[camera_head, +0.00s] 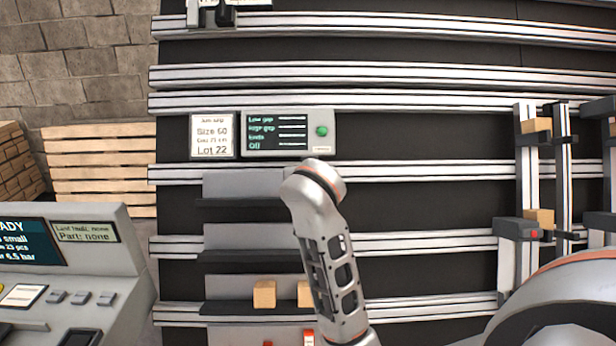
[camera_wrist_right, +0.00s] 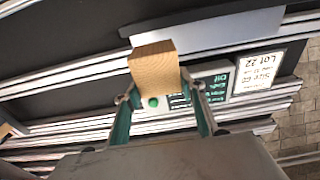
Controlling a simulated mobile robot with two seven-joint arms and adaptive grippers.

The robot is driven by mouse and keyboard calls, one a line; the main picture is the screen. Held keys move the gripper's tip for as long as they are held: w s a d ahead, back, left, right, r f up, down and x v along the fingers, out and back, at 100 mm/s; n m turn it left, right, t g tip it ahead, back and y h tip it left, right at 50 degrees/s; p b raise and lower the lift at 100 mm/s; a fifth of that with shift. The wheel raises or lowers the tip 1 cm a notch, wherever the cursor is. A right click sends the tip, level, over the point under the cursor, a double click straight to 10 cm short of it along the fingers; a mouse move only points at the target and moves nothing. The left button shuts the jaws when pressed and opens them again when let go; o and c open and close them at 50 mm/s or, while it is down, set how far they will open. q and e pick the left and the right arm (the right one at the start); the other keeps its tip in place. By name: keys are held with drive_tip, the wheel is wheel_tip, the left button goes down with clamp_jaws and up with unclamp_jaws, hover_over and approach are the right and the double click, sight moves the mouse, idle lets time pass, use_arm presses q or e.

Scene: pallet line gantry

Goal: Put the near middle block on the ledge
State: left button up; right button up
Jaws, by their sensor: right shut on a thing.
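In the right wrist view, my right gripper (camera_wrist_right: 161,91) is shut on a wooden block (camera_wrist_right: 155,72), one finger on each side. A grey ledge (camera_wrist_right: 205,32) shows beyond the block; I cannot tell whether they touch. In the head view, my arm hides this gripper and its block. Three dark ledges with grey backs sit one above another: an upper ledge (camera_head: 230,203), a middle ledge (camera_head: 230,256) and a lower ledge (camera_head: 228,309). Two wooden blocks stand on the lower ledge, a left one (camera_head: 264,294) and a right one (camera_head: 304,293), partly behind my arm. My left gripper is not in view.
A control box (camera_head: 290,147) with a green button and a Lot 22 sign (camera_head: 212,137) are above the ledges. At right, a clamp gantry (camera_head: 517,230) holds wooden blocks, one upper (camera_head: 536,125) and one lower (camera_head: 540,218). A console (camera_head: 95,285) stands at lower left.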

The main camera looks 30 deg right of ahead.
drive_tip(key=shift+f+x, duration=0.25)
drive_tip(key=shift+x, duration=2.25)
drive_tip(key=shift+f+x, duration=0.25)
drive_tip(key=shift+x, duration=2.25)
drive_tip(key=shift+w+f, duration=0.1)
drive_tip(key=shift+f, duration=0.05)
drive_tip(key=shift+f, duration=0.25)
drive_tip(key=o, duration=1.2)
drive_tip(key=v, duration=0.7)
drive_tip(key=shift+s+a, duration=0.15)
drive_tip(key=shift+s, duration=0.25)
